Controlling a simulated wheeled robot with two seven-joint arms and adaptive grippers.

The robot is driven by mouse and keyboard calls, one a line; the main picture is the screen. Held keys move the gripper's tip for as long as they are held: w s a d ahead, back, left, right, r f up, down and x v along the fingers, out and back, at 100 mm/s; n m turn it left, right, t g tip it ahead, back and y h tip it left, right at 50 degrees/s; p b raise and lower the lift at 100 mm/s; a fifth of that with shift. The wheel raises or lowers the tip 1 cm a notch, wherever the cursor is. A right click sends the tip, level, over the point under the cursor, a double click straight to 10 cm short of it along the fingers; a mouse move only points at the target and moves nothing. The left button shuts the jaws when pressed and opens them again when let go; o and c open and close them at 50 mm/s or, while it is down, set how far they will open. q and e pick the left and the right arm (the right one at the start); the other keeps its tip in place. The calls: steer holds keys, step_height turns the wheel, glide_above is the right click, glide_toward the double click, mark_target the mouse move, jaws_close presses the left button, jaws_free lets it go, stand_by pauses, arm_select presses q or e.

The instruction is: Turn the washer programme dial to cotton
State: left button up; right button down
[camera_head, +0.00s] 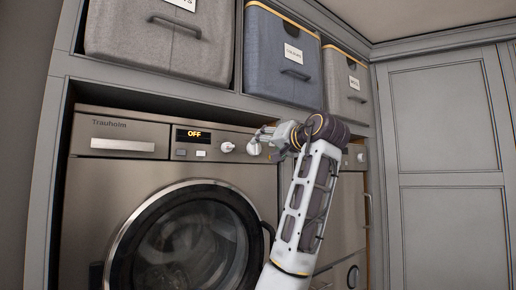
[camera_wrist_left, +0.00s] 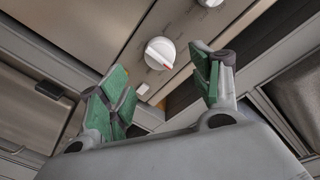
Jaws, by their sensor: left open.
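The washer (camera_head: 100,170) is a brown-grey front loader with a display (camera_head: 193,135) that reads OFF. Right of the display is a round white dial (camera_head: 227,147), and further right a second white knob (camera_head: 253,148) beside my gripper. In the left wrist view a white dial with a red mark (camera_wrist_left: 160,53) shows beyond and between my fingertips, not gripped. My left gripper (camera_head: 266,137) is open and empty in front of the control panel; its green-padded fingers show in the wrist view (camera_wrist_left: 165,88). The lettering around the dial is too small to read. My right gripper is not in view.
A shelf above holds a grey basket (camera_head: 160,45), a blue basket (camera_head: 280,60) and another grey basket (camera_head: 345,85). A second appliance (camera_head: 350,210) stands to the right, partly behind my arm. The round washer door (camera_head: 190,240) is closed below the panel.

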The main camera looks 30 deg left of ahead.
mark_target(258, 148)
arm_select(q)
steer(key=shift+p+x, duration=0.3)
steer(key=shift+x, duration=2.95)
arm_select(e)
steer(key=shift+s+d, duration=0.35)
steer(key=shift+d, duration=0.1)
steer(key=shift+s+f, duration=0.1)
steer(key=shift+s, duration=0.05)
arm_select(q)
steer(key=shift+c, duration=0.9)
steer(key=c, duration=0.9)
steer(key=shift+o, duration=0.2)
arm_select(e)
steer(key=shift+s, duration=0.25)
